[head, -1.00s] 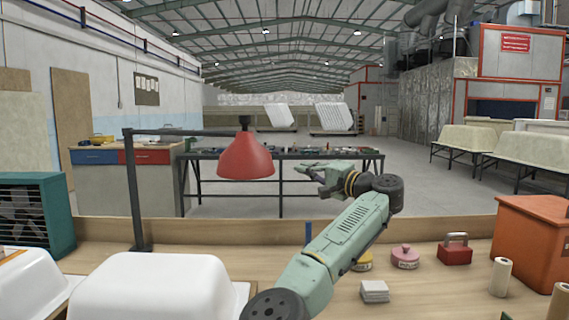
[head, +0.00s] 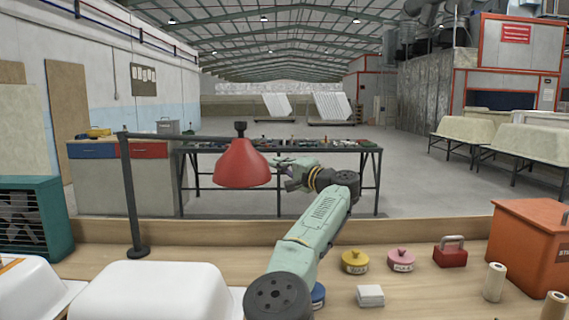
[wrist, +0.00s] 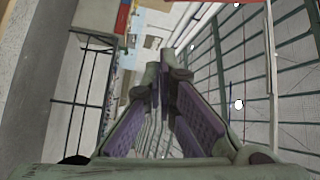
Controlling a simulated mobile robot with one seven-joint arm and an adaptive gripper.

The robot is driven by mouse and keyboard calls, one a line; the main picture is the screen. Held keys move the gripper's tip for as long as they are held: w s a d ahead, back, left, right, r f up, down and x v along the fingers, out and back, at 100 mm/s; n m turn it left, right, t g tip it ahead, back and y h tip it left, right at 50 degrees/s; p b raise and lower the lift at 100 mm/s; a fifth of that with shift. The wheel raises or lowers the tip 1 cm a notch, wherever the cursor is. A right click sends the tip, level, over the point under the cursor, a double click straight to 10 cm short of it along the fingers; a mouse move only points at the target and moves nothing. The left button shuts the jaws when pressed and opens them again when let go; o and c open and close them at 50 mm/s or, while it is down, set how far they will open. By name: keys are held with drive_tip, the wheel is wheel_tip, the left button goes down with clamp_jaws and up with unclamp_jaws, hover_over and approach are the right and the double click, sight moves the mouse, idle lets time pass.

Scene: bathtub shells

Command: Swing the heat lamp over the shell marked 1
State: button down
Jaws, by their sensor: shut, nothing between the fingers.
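The heat lamp has a red cone shade (head: 241,168) hanging from a dark horizontal arm (head: 180,137). That arm joins an upright post (head: 131,205) on the bench at left. Two white upturned shells show: one at front centre-left (head: 150,292) and one at the left edge (head: 22,290) with an orange strip. No number can be read on either. The shade hangs to the right of both in the picture. My gripper (head: 277,165) is close by the shade's right side; I cannot tell if they touch. In the wrist view its purple-padded fingers (wrist: 160,80) are shut and empty.
On the bench at right are a yellow pot (head: 355,262), a pink pot (head: 401,260), a red weight (head: 450,252), a white block (head: 370,296), paper rolls (head: 494,282) and an orange box (head: 535,240). A blue pot (head: 318,294) is partly behind my arm.

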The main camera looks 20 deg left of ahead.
drive_tip(key=shift+s+a+f, duration=0.1)
drive_tip(key=shift+s+f, duration=0.05)
drive_tip(key=shift+s, duration=0.45)
drive_tip(key=shift+s+a+f, duration=0.15)
drive_tip(key=shift+s+f, duration=0.05)
drive_tip(key=shift+s, duration=0.35)
drive_tip(key=shift+s+a+f, duration=0.1)
drive_tip(key=shift+s+f, duration=0.05)
drive_tip(key=shift+s, duration=0.45)
